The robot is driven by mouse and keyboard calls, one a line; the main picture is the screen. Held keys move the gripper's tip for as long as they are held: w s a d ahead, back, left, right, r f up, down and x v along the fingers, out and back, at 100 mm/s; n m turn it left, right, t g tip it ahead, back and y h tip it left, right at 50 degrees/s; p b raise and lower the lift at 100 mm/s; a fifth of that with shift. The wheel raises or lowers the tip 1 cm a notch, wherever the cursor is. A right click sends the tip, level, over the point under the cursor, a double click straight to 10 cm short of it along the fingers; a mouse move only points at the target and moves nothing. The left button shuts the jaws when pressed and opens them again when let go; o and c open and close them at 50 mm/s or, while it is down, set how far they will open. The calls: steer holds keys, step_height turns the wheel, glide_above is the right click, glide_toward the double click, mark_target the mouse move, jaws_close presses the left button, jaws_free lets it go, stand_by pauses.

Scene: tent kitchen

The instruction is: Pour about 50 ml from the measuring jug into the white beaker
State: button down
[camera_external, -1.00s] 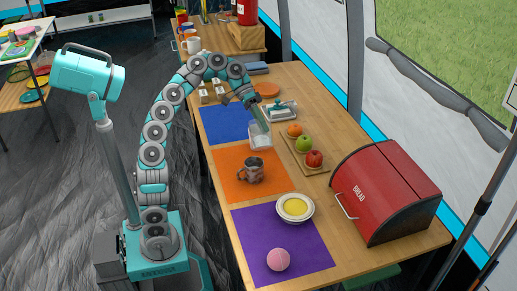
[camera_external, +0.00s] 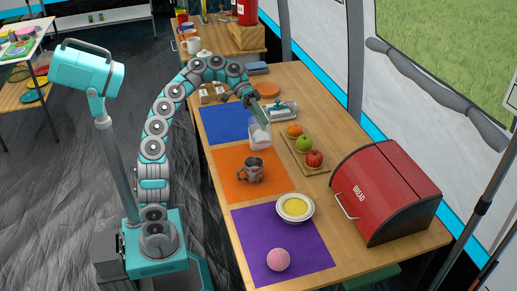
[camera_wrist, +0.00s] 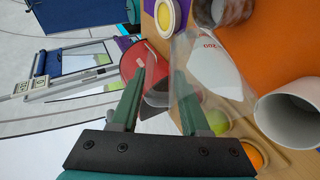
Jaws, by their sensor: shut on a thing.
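My gripper (camera_wrist: 163,95) is shut on the clear measuring jug (camera_wrist: 180,55), with its two green fingers at the jug's side. The jug holds white liquid (camera_wrist: 215,68) and has red markings. It is held over the table between the blue and orange mats, and it shows in the external view (camera_external: 260,136). It looks tilted. The white beaker (camera_wrist: 288,118) stands beside and below the jug in the wrist view, with its mouth partly visible and its right side cut off. In the external view I cannot separate the beaker from the jug. I see no stream.
A metal mug (camera_external: 251,171) stands on the orange mat (camera_external: 228,170). Fruit (camera_external: 304,144) on a board and a butter dish (camera_external: 280,112) lie right of the jug. A red bread bin (camera_external: 385,190) stands at right.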

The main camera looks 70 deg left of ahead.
steer(key=shift+a+r+h+p, duration=0.5)
steer(key=shift+a+h+p, duration=0.05)
steer(key=shift+h, duration=0.25)
stand_by(1.2)
steer(key=shift+w+a+r+n+h+p, duration=0.1)
steer(key=shift+a+r+n+h+p, duration=0.1)
steer(key=shift+a+n+h+p, duration=0.25)
stand_by(0.8)
steer(key=d+f+m+y+b, duration=0.1)
steer(key=d+f+y+b, duration=0.1)
steer(key=d+y+b, duration=0.1)
steer(key=shift+f+y, duration=0.35)
steer(key=shift+s+d+r+m+y+b, duration=0.15)
steer(key=shift+d+m+y+b, duration=0.1)
steer(key=shift+d+y, duration=0.45)
steer(key=shift+s+d+m+y+b, duration=0.2)
steer(key=shift+d+y, duration=0.15)
steer(key=shift+y, duration=0.65)
steer(key=d+f+m+y+b, duration=0.1)
steer(key=d+f+y, duration=0.1)
steer(key=d+y, duration=0.4)
steer(key=shift+s+d+f+t+y, duration=0.15)
steer(key=shift+s+d+t+y, duration=0.2)
steer(key=shift+y, duration=0.35)
steer(key=shift+a, duration=0.1)
